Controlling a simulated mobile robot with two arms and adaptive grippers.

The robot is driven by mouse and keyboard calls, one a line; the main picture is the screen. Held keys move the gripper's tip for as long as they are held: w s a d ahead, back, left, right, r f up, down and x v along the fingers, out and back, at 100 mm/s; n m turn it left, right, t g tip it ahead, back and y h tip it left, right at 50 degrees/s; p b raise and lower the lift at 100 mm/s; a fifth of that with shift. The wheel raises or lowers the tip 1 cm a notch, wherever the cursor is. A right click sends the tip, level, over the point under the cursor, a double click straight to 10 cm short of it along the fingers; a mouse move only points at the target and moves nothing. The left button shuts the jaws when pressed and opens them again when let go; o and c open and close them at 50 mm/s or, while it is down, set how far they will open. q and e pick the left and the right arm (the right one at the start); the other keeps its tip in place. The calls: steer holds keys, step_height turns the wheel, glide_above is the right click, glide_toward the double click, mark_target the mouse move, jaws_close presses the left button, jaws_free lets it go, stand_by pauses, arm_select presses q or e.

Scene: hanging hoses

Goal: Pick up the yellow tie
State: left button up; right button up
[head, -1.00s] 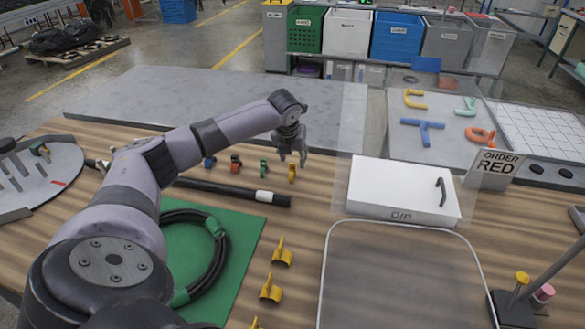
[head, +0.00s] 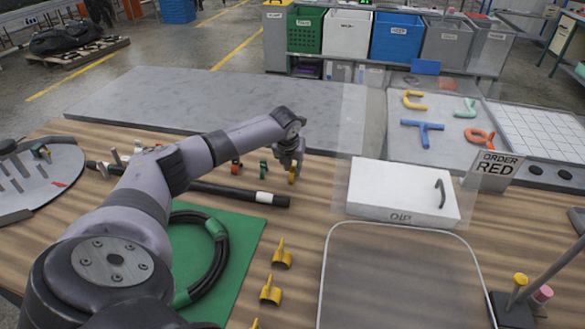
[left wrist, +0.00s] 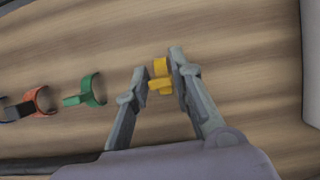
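The yellow tie (head: 292,175) stands on the wooden table at the right end of a row of small ties. In the left wrist view the yellow tie (left wrist: 160,76) shows between the two fingertips. My left gripper (head: 291,168) is open, with its fingers down around the tie; it also shows in the left wrist view (left wrist: 158,72). The right fingertip looks very close to the tie, with a gap on the left side. I cannot tell whether it touches. My right gripper is not in view.
A green tie (left wrist: 90,92) and a red tie (left wrist: 40,102) stand to the left. A black hose (head: 235,192) lies in front of the row. A white box (head: 400,190) stands to the right. Yellow clips (head: 282,256) stand beside the green mat (head: 240,245).

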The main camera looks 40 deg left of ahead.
arm_select(q)
steer(key=shift+c, duration=1.4)
steer(key=shift+r, duration=0.45)
step_height(320, 180, up, 19)
steer(key=shift+b, duration=0.35)
steer(key=shift+r, duration=0.1)
steer(key=shift+o, duration=1.2)
jaws_close()
